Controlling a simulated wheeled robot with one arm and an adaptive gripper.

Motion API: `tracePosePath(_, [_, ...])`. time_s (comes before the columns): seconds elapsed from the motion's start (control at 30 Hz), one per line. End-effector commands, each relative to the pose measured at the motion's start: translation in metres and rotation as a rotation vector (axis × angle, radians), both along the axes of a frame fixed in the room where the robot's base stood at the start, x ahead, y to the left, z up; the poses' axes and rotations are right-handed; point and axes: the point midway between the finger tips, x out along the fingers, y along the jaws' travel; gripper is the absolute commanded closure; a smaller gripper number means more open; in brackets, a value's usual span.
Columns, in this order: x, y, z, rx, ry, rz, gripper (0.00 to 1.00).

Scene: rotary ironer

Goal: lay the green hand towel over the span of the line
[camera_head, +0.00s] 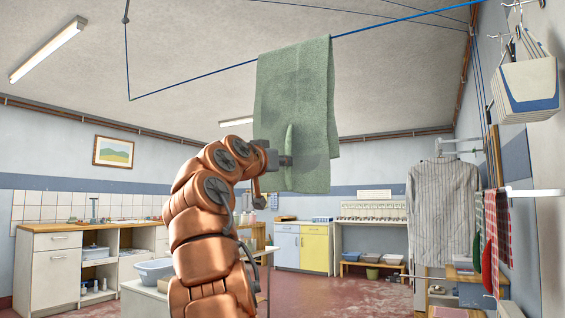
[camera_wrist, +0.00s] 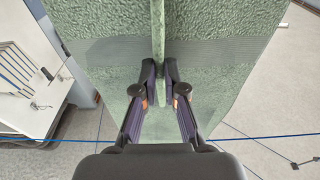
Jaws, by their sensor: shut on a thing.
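The green hand towel (camera_head: 305,85) hangs over the blue line (camera_head: 400,18), with its top fold on the line and cloth falling well below it. My gripper (camera_head: 285,160) is at the towel's lower part, below the line. In the wrist view the towel (camera_wrist: 215,75) fills the upper middle, and my gripper (camera_wrist: 160,78) is shut on a raised fold of it. The line also shows low in the wrist view (camera_wrist: 260,138). The towel's far side is hidden.
A striped shirt (camera_head: 442,210) and a peg bag (camera_head: 525,88) hang at the right. A counter (camera_head: 60,240) stands left, and a blue basin (camera_head: 155,270) sits near my arm. Yellow and blue cabinets (camera_head: 314,248) are at the back. Air around the towel looks clear.

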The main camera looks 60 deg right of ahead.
Motion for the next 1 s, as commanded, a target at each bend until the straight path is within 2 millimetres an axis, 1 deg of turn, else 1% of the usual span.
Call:
tracePosePath(0.3, [-0.0001, 0.0002, -0.0056, -0.001, 0.000, 0.000, 1.00])
tracePosePath(0.33, [-0.0001, 0.0002, -0.0046, -0.001, 0.000, 0.000, 0.87])
tracePosePath(0.5, [0.0000, 0.0003, -0.0045, -0.001, 0.000, 0.000, 0.70])
tracePosePath(0.6, [0.0000, 0.0001, -0.0046, 0.000, 0.000, 0.000, 0.61])
tracePosePath(1.0, [0.0002, 0.0025, -0.0043, -0.001, 0.000, 0.001, 0.61])
